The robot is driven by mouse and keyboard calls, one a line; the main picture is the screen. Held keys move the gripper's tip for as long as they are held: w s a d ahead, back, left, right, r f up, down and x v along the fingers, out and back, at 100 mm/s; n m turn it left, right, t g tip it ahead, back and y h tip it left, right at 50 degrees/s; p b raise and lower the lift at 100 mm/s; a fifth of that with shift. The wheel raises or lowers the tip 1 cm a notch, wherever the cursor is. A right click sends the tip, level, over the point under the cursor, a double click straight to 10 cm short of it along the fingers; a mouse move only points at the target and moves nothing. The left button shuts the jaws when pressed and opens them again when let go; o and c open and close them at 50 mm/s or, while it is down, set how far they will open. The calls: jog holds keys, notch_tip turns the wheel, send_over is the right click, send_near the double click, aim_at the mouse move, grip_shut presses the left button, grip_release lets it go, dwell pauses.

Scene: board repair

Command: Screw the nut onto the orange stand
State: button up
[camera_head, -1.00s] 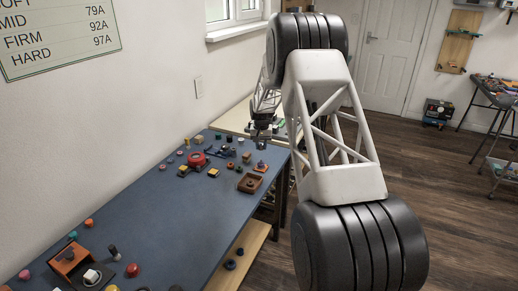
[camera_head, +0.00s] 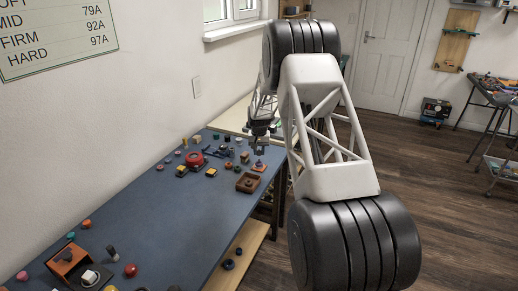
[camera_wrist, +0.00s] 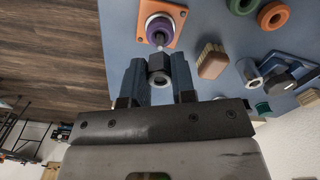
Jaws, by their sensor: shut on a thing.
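The orange stand (camera_wrist: 177,17) is a flat square plate at the top of the wrist view, with a purple ring (camera_wrist: 160,27) and a pale post rising from its middle. In the head view the orange stand (camera_head: 259,168) is at the table's right end. My gripper (camera_wrist: 160,75) is shut on a dark nut (camera_wrist: 160,68) with a hole through it. The nut is right beside the post's tip in the wrist view; I cannot tell whether they touch. In the head view my gripper (camera_head: 259,149) is just above the stand, and the nut is too small to make out.
A wooden block (camera_wrist: 212,62), an orange ring (camera_wrist: 273,15) and a metal-ended cylinder (camera_wrist: 250,71) lie near the stand. A brown tray (camera_head: 248,183) is close in front of it. Several small parts sit left of the stand; the table's middle (camera_head: 165,215) is clear.

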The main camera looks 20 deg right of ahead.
jog(key=shift+f, duration=0.35)
jog(key=shift+f, duration=1.45)
dwell(4.1)
dwell(0.4)
jog(key=o, duration=1)
jog(key=c, duration=1)
jog(key=shift+o, duration=0.2)
jog(key=shift+m, duration=0.3)
